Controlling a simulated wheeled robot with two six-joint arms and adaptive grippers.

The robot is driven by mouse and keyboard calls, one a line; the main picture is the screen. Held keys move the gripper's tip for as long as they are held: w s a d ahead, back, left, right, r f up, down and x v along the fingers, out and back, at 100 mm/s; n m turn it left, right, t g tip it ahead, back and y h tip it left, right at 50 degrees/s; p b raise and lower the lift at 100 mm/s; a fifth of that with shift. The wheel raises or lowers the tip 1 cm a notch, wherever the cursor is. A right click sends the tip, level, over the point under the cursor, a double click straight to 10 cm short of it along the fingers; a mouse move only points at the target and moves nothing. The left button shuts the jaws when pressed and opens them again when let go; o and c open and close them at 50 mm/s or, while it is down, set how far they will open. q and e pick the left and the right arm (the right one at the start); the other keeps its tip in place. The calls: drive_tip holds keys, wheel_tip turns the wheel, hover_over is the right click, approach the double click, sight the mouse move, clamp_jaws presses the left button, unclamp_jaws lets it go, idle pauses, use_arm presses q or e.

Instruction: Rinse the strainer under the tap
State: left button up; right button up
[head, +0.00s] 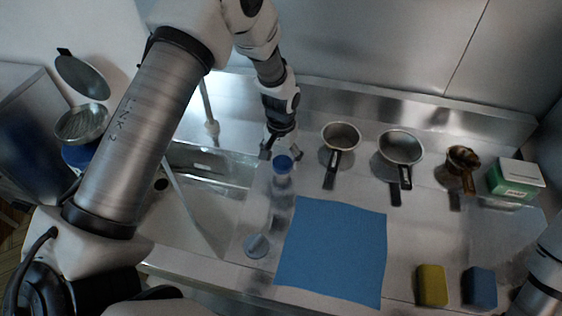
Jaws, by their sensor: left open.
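Two round metal vessels with dark handles, a smaller one (341,136) and a larger one (400,147), rest on the steel counter right of the sink; I cannot tell whether either is the strainer. Another round metal bowl (82,124) is at the far left. A thin upright metal tube (208,105), perhaps the tap, stands behind the sink (225,208); my left arm hides part of the sink. My left gripper (282,152) is open and empty, close above a blue-capped bottle (282,166); contact cannot be told. Only my right arm shows, at the right edge.
A blue cloth (332,250) lies on the counter's front middle, with a small grey-blue round item (256,246) on its left. A yellow sponge (431,285) and blue sponge (479,287) lie front right. A brown vessel (462,158) and green-white box (516,179) stand at right.

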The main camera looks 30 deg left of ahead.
sight(281, 165)
use_arm(q)
wheel_tip(281, 165, up, 10)
drive_tip(key=shift+f, duration=0.15)
idle(0.4)
